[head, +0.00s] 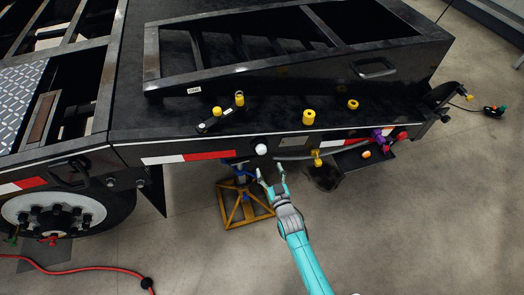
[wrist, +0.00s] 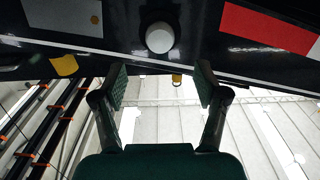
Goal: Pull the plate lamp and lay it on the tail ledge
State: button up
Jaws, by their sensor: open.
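The white round plate lamp (head: 261,149) sits on the black rear side of the trailer, between the red-and-white strip and the grey plate. In the wrist view the lamp (wrist: 159,38) shows at the top middle, in line with the gap between my fingers. My gripper (head: 270,171) is open and empty, just below and slightly right of the lamp in the head view. Its two fingers (wrist: 160,75) are apart and do not appear to touch the lamp. The flat black tail ledge (head: 270,125) runs above the lamp, with clear patches.
A black two-socket piece with yellow caps (head: 216,112), a yellow cylinder (head: 309,117) and a yellow ring (head: 352,104) stand on the ledge. A yellow valve (head: 317,158) and purple coupling (head: 378,136) are right of the lamp. A yellow stand (head: 240,213) is on the floor.

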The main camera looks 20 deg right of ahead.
aim_at(263, 153)
jog(key=shift+w, duration=0.1)
jog(key=shift+w, duration=4.4)
grip_shut()
jog(key=shift+s, duration=3)
